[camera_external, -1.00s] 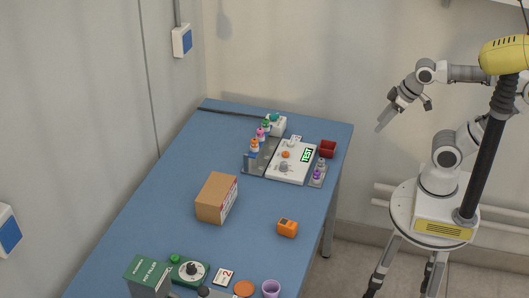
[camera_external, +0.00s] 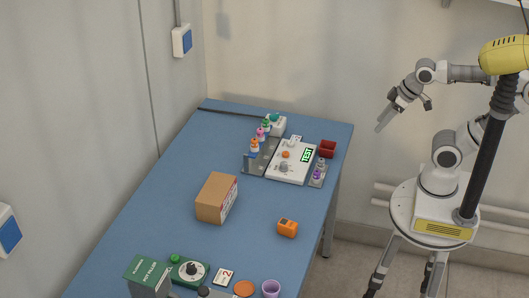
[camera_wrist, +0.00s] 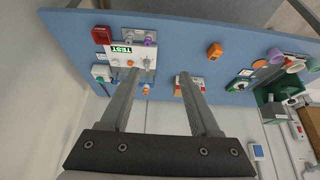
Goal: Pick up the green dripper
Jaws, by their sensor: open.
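A small green-topped bottle (camera_external: 265,124), which looks like the green dripper, stands at the far end of the blue table. It is at the back of a short row, behind a pink-topped bottle (camera_external: 261,134) and an orange-topped bottle (camera_external: 254,146). I cannot make out the green one in the wrist view, where my fingers cover part of the bench. My gripper (camera_external: 405,113) is open and empty, in the air to the right of the table, well apart from the bottles. In the wrist view its two fingers (camera_wrist: 158,76) are spread wide.
A white device marked TEST (camera_external: 290,163) stands right of the bottles, with a dark red box (camera_external: 328,149) beyond it. A cardboard box (camera_external: 216,198) and an orange gadget (camera_external: 287,228) stand mid-table. A green box (camera_external: 148,276) and several small items crowd the near end.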

